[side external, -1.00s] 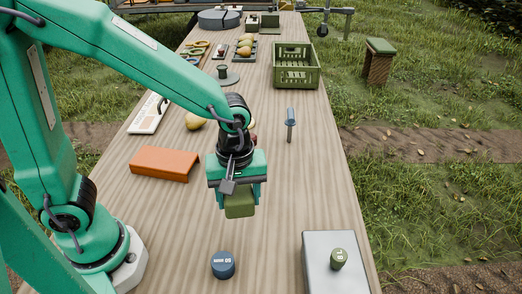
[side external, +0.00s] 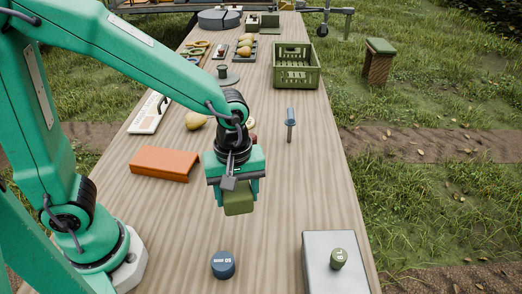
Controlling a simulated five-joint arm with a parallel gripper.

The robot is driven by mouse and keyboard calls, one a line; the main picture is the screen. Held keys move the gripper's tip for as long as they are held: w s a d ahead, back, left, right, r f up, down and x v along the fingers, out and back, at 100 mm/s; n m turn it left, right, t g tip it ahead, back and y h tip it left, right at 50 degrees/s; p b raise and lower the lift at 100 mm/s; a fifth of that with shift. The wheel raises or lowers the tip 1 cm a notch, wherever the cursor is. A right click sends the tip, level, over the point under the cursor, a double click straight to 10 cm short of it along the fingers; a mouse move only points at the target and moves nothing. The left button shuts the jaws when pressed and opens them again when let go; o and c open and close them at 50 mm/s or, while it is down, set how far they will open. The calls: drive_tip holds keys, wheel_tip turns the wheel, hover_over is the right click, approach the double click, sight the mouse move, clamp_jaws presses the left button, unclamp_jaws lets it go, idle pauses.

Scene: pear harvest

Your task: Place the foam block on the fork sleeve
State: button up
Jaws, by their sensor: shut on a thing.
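My gripper (side external: 238,196) is shut on an olive-green foam block (side external: 239,205) and holds it below the jaws, over the middle of the table. The jaws hide the block's upper part. An orange folded channel (side external: 165,164), which I take to be the fork sleeve, lies on the table to the left of my gripper. Its flat top is bare, and the block is apart from it.
A blue cylinder (side external: 223,265) and a grey box (side external: 332,268) bearing a green cylinder (side external: 339,259) stand at the front. A blue-handled tool (side external: 290,124) lies to the right. A pear (side external: 196,121) is behind the arm. A green crate (side external: 296,66) stands farther back.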

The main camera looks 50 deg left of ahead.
drive_tip(key=a+r+n, duration=0.2)
drive_tip(key=a+n, duration=0.5)
drive_tip(key=a, duration=0.4)
drive_tip(key=a+r+n, duration=0.2)
drive_tip(key=a+n, duration=0.6)
drive_tip(key=a, duration=0.3)
hover_over(163, 158)
wheel_tip(163, 158, down, 7)
drive_tip(key=shift+a+r, duration=0.1)
drive_tip(key=shift+f, duration=2.05)
drive_tip(key=shift+f, duration=0.2)
